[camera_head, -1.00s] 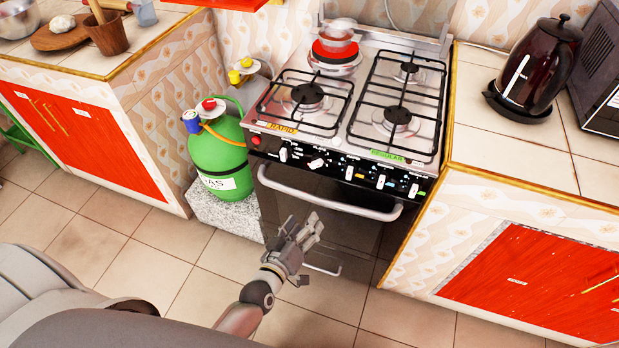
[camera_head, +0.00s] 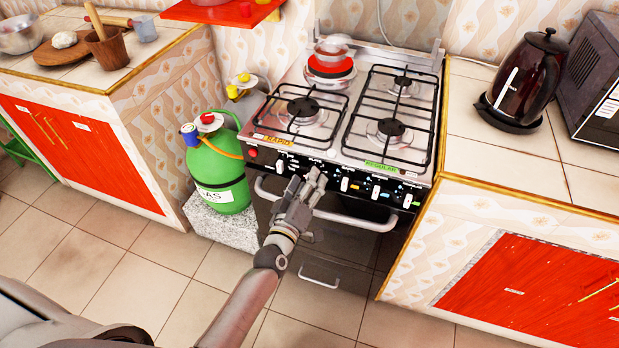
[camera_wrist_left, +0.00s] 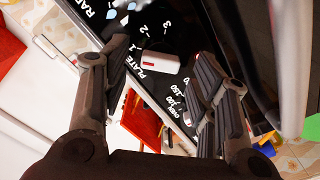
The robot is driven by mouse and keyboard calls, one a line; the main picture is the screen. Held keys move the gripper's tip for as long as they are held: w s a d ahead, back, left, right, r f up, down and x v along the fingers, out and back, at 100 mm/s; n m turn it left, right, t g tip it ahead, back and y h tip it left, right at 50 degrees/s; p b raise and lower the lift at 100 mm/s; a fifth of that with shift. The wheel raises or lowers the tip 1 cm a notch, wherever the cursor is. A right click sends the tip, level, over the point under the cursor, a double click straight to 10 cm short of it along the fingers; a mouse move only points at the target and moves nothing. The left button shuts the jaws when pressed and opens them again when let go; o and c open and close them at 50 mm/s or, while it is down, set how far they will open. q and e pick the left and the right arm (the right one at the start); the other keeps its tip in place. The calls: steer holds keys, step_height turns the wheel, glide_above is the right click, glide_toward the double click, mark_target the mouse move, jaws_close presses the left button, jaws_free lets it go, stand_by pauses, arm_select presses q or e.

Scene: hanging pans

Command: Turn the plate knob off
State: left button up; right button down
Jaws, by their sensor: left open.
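The plate knob (camera_wrist_left: 160,62) is a white bar with a red mark at its left end, on the black control panel beside the word PLATE and the numbers 1 to 3. In the left wrist view it shows between the two fingers of my left gripper (camera_wrist_left: 163,64), with space on both sides. In the head view my open left gripper (camera_head: 307,179) is in front of the panel and hides this knob. The hot plate (camera_head: 331,67) has a red centre, with a small metal pan (camera_head: 333,46) above it. My right gripper is not seen.
Other white knobs (camera_head: 346,184) line the panel beside the gripper. The oven handle (camera_head: 355,220) sticks out just below. A green gas bottle (camera_head: 218,173) stands left of the stove. A kettle (camera_head: 520,80) is on the right counter.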

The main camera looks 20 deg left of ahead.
arm_select(q)
steer(key=shift+w, duration=0.85)
steer(key=shift+c, duration=0.7)
steer(key=c, duration=0.9)
steer(key=shift+o, duration=0.2)
